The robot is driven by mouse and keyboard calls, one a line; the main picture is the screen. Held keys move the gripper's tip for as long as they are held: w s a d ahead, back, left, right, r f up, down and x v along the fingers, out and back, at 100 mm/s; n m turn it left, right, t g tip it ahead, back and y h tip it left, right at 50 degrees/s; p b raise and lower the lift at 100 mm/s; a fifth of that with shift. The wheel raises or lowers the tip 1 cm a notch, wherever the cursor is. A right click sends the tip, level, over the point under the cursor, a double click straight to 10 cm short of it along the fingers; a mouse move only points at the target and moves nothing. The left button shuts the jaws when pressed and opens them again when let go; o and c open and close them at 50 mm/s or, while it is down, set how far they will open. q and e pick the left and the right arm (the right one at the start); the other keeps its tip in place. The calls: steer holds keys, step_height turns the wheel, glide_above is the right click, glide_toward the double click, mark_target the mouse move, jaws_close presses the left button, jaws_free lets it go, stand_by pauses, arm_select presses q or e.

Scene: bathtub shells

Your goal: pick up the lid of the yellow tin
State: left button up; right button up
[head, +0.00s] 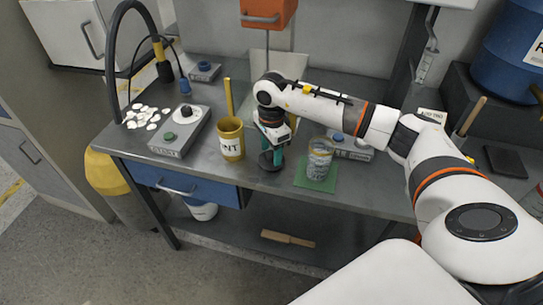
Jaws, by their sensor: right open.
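The yellow tin (231,145) stands upright on the grey workbench, with dark lettering on its side. A yellow stick-like piece (229,97) rises at the tin's back; I cannot tell if it is in the tin or behind it. A dark round flat piece (269,161) lies on the bench just right of the tin; it may be the lid. My right gripper (272,156) points down right over this piece, its teal fingers apart. I cannot tell whether the fingers touch it. My left gripper is not in view.
A grey box with knobs (180,130) and white shells (142,117) are at the left. The bench's front edge is close to the tin.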

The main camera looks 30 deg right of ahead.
steer(key=shift+w+f, duration=0.1)
steer(key=shift+f, duration=0.2)
steer(key=c, duration=1.1)
steer(key=shift+o, duration=0.2)
steer(key=shift+r, duration=0.15)
